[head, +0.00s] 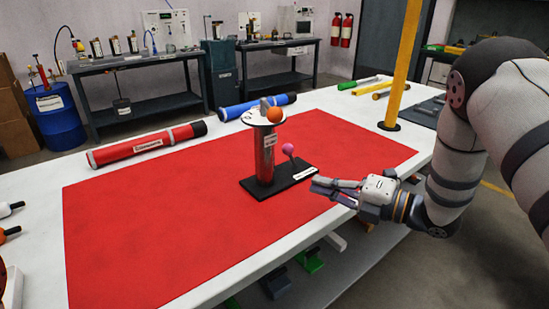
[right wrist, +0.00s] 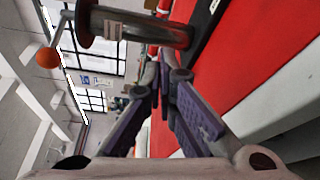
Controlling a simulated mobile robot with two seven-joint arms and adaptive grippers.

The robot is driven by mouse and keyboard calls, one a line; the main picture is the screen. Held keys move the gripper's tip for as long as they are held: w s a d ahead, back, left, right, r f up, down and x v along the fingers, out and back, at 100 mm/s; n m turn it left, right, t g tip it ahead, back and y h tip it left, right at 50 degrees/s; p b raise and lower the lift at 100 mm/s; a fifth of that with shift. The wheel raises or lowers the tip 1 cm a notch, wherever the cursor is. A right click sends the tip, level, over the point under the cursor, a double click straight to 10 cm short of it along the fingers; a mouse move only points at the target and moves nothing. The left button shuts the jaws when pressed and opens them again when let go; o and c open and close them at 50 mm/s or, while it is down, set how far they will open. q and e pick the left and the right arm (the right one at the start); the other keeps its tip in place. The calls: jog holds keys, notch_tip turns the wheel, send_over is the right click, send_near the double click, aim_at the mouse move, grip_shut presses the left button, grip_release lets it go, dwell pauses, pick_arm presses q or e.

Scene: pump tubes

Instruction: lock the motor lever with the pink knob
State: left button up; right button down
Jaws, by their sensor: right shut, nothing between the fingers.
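The pink knob (head: 287,149) sits on top of a short, tilted lever that rises from the black base plate (head: 249,183). A red upright cylinder (head: 265,160) stands on the same plate, topped by a white disc with an orange ball (head: 274,115). My right gripper (head: 318,187) is shut and empty, just right of the plate and in front of the knob, apart from both. In the right wrist view, its fingers (right wrist: 165,65) meet near the cylinder (right wrist: 140,28), with the orange ball (right wrist: 47,58) at left. The pink knob cannot be made out there. My left gripper is not in view.
A red mat (head: 150,230) covers much of the white table, with free room left of the plate. A red tube (head: 145,145) and a blue tube (head: 240,108) lie behind. A yellow post (head: 402,65) stands at the back right, near my right arm.

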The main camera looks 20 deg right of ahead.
aim_at(272, 169)
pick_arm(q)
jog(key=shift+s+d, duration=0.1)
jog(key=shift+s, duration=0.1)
pick_arm(e)
jog(key=shift+s+d, duration=0.15)
jog(key=shift+s, duration=0.05)
jog(key=b+x, duration=0.1)
jog(key=x, duration=0.9)
jog(key=shift+w+f, duration=0.2)
jog(key=shift+w+d+r, duration=0.15)
jog(key=shift+w+d, duration=0.25)
jog(key=shift+w, duration=0.1)
jog(key=shift+w+d+r, duration=0.15)
jog(key=shift+w+d, duration=0.25)
jog(key=shift+w, duration=0.1)
jog(key=shift+w+d+r, duration=0.25)
jog(key=shift+w+d, duration=0.05)
jog(key=shift+w, duration=0.1)
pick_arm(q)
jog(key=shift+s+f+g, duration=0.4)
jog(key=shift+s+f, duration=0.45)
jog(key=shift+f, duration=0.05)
pick_arm(e)
jog(key=shift+d, duration=0.1)
jog(key=shift+d+r+m, duration=0.15)
jog(key=shift+r+m, duration=0.05)
jog(key=shift+m, duration=0.2)
